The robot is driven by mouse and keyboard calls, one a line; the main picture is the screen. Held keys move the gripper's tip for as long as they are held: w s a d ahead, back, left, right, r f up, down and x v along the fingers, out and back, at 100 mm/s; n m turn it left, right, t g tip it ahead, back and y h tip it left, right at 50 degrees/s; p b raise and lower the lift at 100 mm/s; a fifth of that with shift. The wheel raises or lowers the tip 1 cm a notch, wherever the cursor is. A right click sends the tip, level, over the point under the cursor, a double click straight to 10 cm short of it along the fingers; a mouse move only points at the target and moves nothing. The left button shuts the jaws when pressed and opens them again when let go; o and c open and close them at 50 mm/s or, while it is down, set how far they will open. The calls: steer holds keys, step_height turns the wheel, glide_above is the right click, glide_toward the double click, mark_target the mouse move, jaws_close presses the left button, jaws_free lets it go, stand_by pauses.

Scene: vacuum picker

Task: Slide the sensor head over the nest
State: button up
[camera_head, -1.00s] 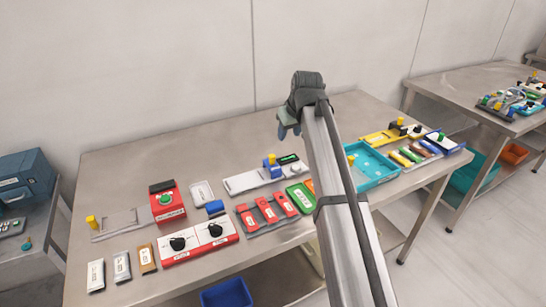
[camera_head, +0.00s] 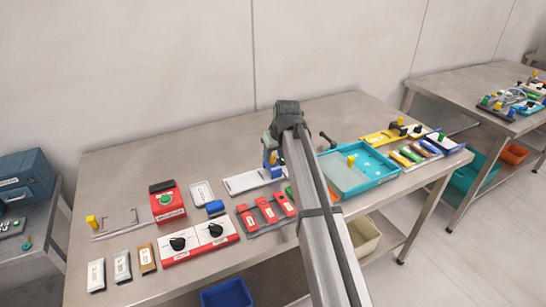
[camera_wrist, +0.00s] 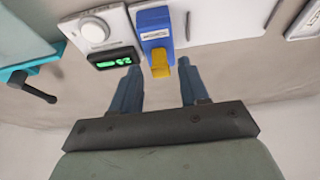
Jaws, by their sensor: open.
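The sensor head is a blue block (camera_wrist: 154,28) with a white label and a yellow tab (camera_wrist: 160,67). It stands on a long pale plate (camera_wrist: 215,25), beside a lit green display (camera_wrist: 112,59). A round white knob-like part (camera_wrist: 94,29), perhaps the nest, lies on the display's side of the head, apart from it. My gripper (camera_wrist: 161,78) is open, its blue fingers on either side of the yellow tab and apart from it. In the head view my gripper (camera_head: 269,148) is above the plate (camera_head: 246,181) and hides much of the head and the display.
A teal tray (camera_head: 372,185) and a black-handled lever (camera_head: 328,140) stand to the right. The back of the table (camera_head: 190,145) is clear.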

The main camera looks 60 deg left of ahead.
mark_target(272, 165)
steer(key=shift+x, duration=1.1)
jaws_close()
